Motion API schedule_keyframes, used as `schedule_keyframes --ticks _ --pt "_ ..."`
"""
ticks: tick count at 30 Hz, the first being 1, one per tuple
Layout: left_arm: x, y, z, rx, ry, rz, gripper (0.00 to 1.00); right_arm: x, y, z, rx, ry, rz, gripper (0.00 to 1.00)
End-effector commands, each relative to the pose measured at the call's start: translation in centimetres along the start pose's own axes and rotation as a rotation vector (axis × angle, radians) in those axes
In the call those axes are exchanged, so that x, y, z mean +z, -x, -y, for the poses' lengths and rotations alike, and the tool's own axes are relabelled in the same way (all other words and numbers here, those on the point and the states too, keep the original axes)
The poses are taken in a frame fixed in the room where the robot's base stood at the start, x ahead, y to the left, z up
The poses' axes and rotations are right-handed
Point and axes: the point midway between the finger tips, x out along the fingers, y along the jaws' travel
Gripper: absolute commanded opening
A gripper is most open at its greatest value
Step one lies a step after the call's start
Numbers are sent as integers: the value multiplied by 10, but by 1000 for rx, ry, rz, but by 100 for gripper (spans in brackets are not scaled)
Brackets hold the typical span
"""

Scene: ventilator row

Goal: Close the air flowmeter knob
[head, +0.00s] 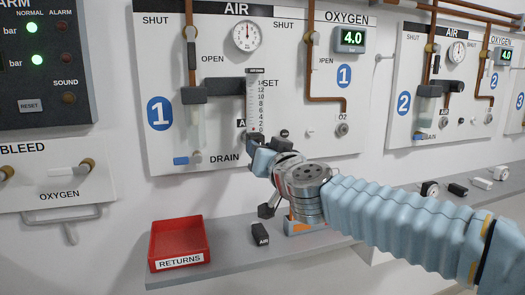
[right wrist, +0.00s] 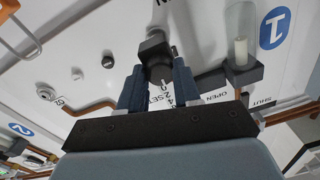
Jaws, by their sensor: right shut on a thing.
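The air flowmeter (head: 254,100) is a clear upright scale tube on panel 1, below the round AIR gauge. A small red mark shows near the bottom of its scale. Its black knob (right wrist: 156,48) sits between my fingertips in the right wrist view; in the head view my gripper mostly hides it. My right gripper (head: 262,148) reaches in from the right at the foot of the flowmeter. The right wrist view shows its two blue fingers (right wrist: 160,80) closed on the sides of the knob. My left gripper is in neither view.
A grey shelf (head: 220,262) runs below the panel. It holds a red RETURNS tray (head: 180,225), a black AIR block (head: 261,234) and several small fittings further right. A blue drain lever (head: 187,160) is left of my gripper. Panel 2 (head: 404,103) stands to the right.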

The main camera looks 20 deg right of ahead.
Motion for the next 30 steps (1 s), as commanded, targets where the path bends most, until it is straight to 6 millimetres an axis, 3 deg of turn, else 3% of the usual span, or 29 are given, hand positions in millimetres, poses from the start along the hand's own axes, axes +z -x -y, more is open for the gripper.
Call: schedule_keyframes --ticks 18,19,21,24,30 --pt "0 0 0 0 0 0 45 3 0 0 -2 47 9 2" --pt "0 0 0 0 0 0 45 3 0 0 -2 47 9 34" --pt "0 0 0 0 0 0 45 3 0 0 -2 46 8 45" --pt "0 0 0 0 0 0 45 2 0 0 -2 46 6 58" --pt "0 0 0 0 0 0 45 1 0 0 -1 46 4 58"
